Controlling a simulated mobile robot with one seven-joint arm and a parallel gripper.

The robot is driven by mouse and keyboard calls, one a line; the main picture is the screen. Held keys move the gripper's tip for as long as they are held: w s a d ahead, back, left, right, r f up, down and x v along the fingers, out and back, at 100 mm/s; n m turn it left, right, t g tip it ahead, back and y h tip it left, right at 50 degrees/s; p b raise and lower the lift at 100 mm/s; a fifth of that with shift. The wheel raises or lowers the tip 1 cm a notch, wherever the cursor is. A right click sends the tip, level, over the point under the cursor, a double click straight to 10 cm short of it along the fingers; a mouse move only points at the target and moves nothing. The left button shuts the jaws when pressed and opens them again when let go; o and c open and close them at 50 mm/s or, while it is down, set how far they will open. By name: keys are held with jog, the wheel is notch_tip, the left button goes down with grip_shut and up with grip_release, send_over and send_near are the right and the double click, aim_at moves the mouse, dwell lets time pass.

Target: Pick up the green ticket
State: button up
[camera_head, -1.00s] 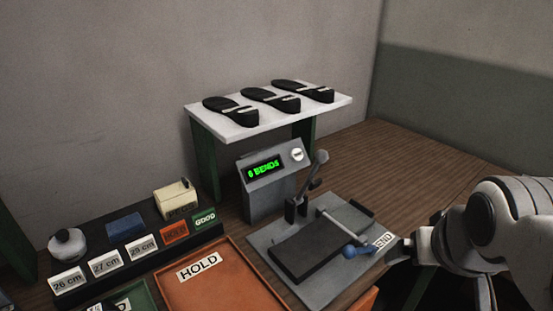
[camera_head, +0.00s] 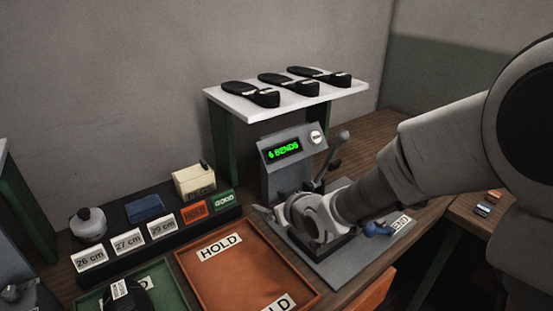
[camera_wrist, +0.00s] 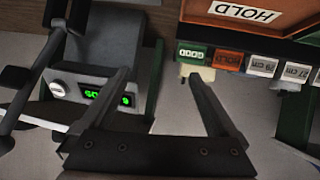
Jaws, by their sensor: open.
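The green ticket (camera_head: 223,200), marked GOOD, stands at the right end of the dark ticket rack (camera_head: 160,242), beside the orange ticket (camera_head: 194,212). The green ticket also shows upside down in the wrist view (camera_wrist: 192,54), near the right fingertip but apart from it in the picture. My gripper (camera_head: 262,210) is over the left side of the bending press, to the right of the green ticket. In the wrist view my gripper (camera_wrist: 158,76) has its two fingers wide apart with nothing between them.
The press display (camera_head: 283,150) reads 6 BENDS. Its lever (camera_head: 335,148) stands up behind my arm. A white shelf (camera_head: 285,100) with three black soles is behind. An orange HOLD tray (camera_head: 235,275) and a green tray (camera_head: 168,285) lie in front. A cream box (camera_head: 194,182) stands behind the rack.

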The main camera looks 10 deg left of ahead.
aim_at(223, 197)
jog(key=w+a+f+y, duration=0.1)
jog(key=w+a+f, duration=0.1)
jog(key=a, duration=0.3)
jog(key=w+a+f+y, duration=0.1)
jog(key=a+f, duration=0.2)
jog(key=a, duration=0.2)
jog(key=w+a+f, duration=0.2)
jog(key=a, duration=0.3)
jog(key=shift+w+a+f+n+y, duration=0.15)
jog(key=shift+w+n+y, duration=0.2)
jog(key=shift+n+y, duration=0.05)
jog(key=shift+g, duration=0.3)
jog(key=shift+r+x, duration=0.1)
jog(key=shift+x, duration=1.25)
jog(key=shift+r+x, duration=0.15)
jog(key=shift+x, duration=1.25)
jog(key=shift+w, duration=0.1)
